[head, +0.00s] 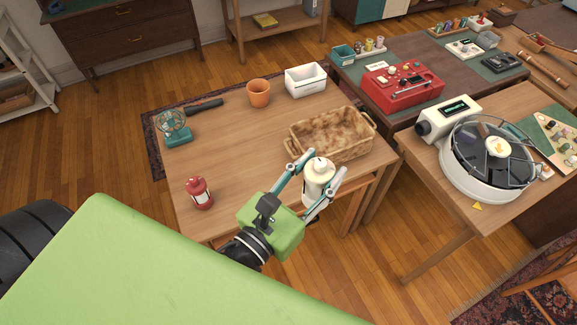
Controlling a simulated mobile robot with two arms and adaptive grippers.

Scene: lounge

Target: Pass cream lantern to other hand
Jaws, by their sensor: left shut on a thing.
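The cream lantern (318,179) is a pale rounded body near the front right of the wooden table. My left gripper (317,178) has its two teal and grey fingers on either side of the lantern and is shut on it. The lantern is in front of the brown speckled basket, and I cannot tell whether its base touches the table. A red lantern (199,193) stands apart at the table's front left. My right gripper is not in view.
A teal fan (174,128), an orange pot (258,93), a white bin (305,80) and the basket (331,136) stand on the table (232,150). The table's middle is clear. A white round machine (488,160) sits on the right-hand table; a red case (402,87) is behind.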

